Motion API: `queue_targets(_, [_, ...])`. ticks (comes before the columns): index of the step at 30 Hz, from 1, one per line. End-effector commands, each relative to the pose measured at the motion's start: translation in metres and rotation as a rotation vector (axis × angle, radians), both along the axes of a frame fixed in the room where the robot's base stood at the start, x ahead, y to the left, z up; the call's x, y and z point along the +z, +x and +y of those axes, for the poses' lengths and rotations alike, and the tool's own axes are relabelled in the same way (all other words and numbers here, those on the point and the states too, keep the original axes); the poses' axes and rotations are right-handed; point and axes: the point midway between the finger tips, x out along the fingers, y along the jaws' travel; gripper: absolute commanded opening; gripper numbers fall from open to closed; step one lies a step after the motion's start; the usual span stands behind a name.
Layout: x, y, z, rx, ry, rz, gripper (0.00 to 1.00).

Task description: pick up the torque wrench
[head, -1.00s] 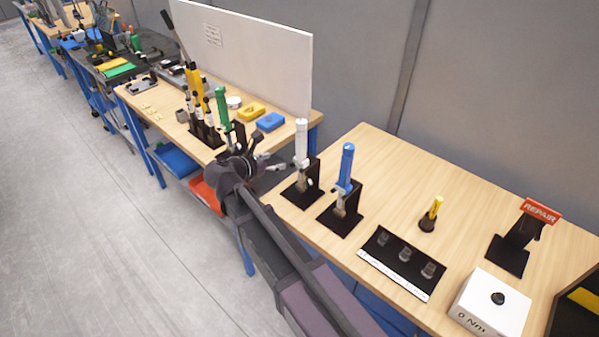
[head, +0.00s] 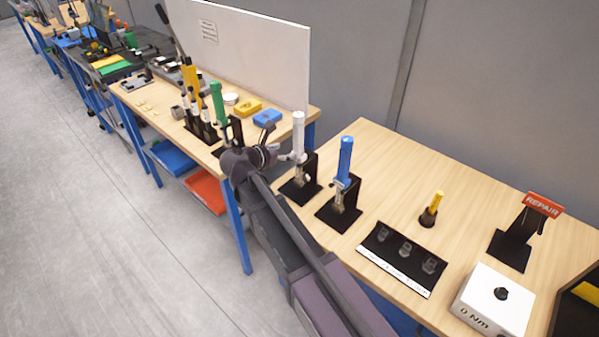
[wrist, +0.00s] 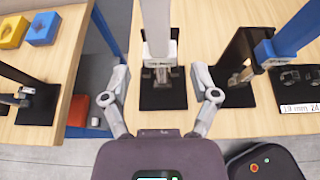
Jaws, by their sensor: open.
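A white-handled torque wrench (head: 298,135) stands upright in a black stand (head: 301,195) at the left end of the near table. In the wrist view, the white wrench (wrist: 156,30) rises between my open fingers, its grey metal lower end over the black base. My gripper (wrist: 160,75) is open, one finger on each side of it with visible gaps. In the head view, my gripper (head: 288,157) is at the wrench's left side. A blue-handled wrench (head: 345,160) stands in a similar stand just to the right; it also shows in the wrist view (wrist: 300,28).
A black socket tray (head: 392,264), a yellow-handled tool (head: 432,208), a REPAIR stand (head: 512,247) and a white 0 Nm box (head: 492,303) lie further right. A second table on the left holds green (head: 218,103) and yellow tools. A gap separates the tables.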

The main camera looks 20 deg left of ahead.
Motion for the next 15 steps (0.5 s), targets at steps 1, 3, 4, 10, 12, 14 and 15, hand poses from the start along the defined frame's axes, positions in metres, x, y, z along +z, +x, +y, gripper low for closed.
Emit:
queue_targets(1, [-0.005, 0.007, -0.002, -0.001, 0.000, 0.000, 0.77])
queue_targets(3, [-0.007, 0.012, -0.004, 0.000, 0.000, 0.000, 0.77])
queue_targets(4, [-0.007, 0.013, -0.005, 0.000, -0.001, 0.000, 0.77])
queue_targets(10, [-0.008, 0.017, -0.007, 0.001, -0.001, 0.000, 0.77])
queue_targets(12, [-0.007, 0.017, -0.007, 0.001, -0.001, 0.000, 0.77])
queue_targets(14, [-0.008, 0.017, -0.007, 0.001, -0.001, 0.000, 0.77])
queue_targets(15, [-0.007, 0.017, -0.006, 0.001, -0.001, 0.000, 0.77])
